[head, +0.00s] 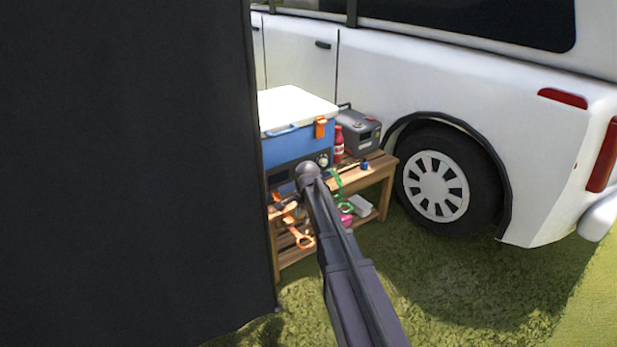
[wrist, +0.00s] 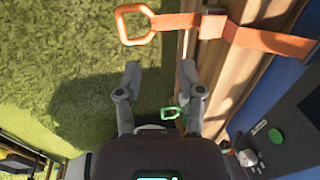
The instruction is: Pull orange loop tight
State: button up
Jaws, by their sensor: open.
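The orange loop (wrist: 151,31) is a rounded ring at the end of an orange strap (wrist: 270,39). In the wrist view it hangs over the grass beside the wooden bench (wrist: 209,78), and the strap runs across the bench top to the right. In the head view the loop (head: 303,240) hangs at the bench front. My gripper (wrist: 158,76) is open and empty in the wrist view. Its two fingertips point toward the loop, which lies beyond them and slightly left, apart from them. In the head view my arm partly hides the bench front.
A blue cooler with a white lid (head: 297,103), a red bottle (head: 338,143) and a grey box (head: 359,131) stand on the bench. A green loop (head: 346,208) hangs nearby. A white van (head: 375,80) stands behind. A dark panel (head: 130,170) blocks the left. Grass lies open in front.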

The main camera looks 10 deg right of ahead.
jog(key=s+r+n+p, duration=0.2)
jog(key=s+r+p, duration=0.3)
jog(key=r+p, duration=0.4)
jog(key=s+r+n+p, duration=0.3)
jog(key=s+r+p, duration=0.2)
jog(key=r+p, duration=0.5)
jog(key=shift+s+a+r+g+p, duration=0.2)
jog(key=shift+s+r+g+p, duration=0.15)
jog(key=shift+r, duration=0.2)
dwell(0.7)
jog(key=s+n+g, duration=0.1)
jog(key=s+n, duration=0.7)
jog(key=s, duration=0.7)
notch_tip(320, 180, up, 25)
jog(key=p, duration=2.5)
jog(key=shift+a+h, duration=0.2)
jog(key=shift+h, duration=0.2)
